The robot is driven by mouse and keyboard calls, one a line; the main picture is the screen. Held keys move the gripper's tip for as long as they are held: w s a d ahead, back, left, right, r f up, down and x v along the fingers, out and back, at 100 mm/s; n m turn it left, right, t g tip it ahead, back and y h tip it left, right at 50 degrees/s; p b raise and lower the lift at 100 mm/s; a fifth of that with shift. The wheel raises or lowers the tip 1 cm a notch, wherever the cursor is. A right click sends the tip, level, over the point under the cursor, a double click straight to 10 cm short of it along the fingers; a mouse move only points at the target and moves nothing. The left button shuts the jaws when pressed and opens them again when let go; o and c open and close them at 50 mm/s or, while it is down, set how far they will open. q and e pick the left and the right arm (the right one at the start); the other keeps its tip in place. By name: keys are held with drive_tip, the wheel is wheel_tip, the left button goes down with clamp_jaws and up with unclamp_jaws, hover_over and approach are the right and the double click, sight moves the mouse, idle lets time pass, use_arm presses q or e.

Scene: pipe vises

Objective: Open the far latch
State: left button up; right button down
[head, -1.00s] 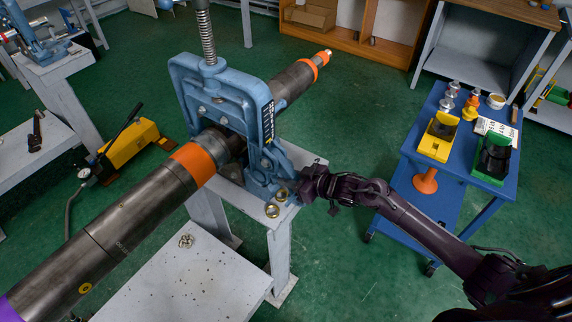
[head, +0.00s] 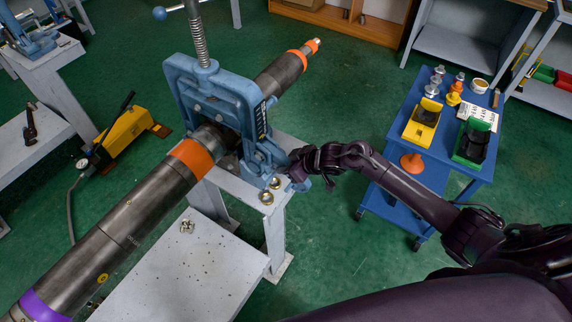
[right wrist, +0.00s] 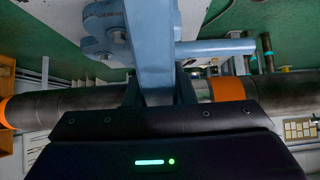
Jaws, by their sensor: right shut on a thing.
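The blue pipe vise (head: 215,92) stands on a pale stand and is closed around a long dark pipe (head: 135,218). Its blue latch (head: 262,160) is on the right side of the frame. My right gripper (head: 297,168) is at that side, shut on a blue part of the latch. In the right wrist view, the latch bar (right wrist: 152,45) runs between my dark fingers (right wrist: 158,95). The fingers hide part of it, so I cannot tell how far it is open. My left gripper is not in view.
Two brass-coloured rings (head: 267,197) lie on the stand's corner beside the latch. A blue cart (head: 435,165) with yellow and green holders stands to the right. A yellow pump (head: 122,137) is on the floor at left. Green floor lies between stand and cart.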

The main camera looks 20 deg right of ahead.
drive_tip(key=c, duration=1.2)
unclamp_jaws()
drive_tip(key=v, duration=0.6)
drive_tip(key=shift+s+d+r+b, duration=0.2)
drive_tip(key=shift+b, duration=0.15)
drive_tip(key=shift+s+d+r, duration=0.2)
drive_tip(key=shift+s+r, duration=0.1)
drive_tip(key=shift+r, duration=0.15)
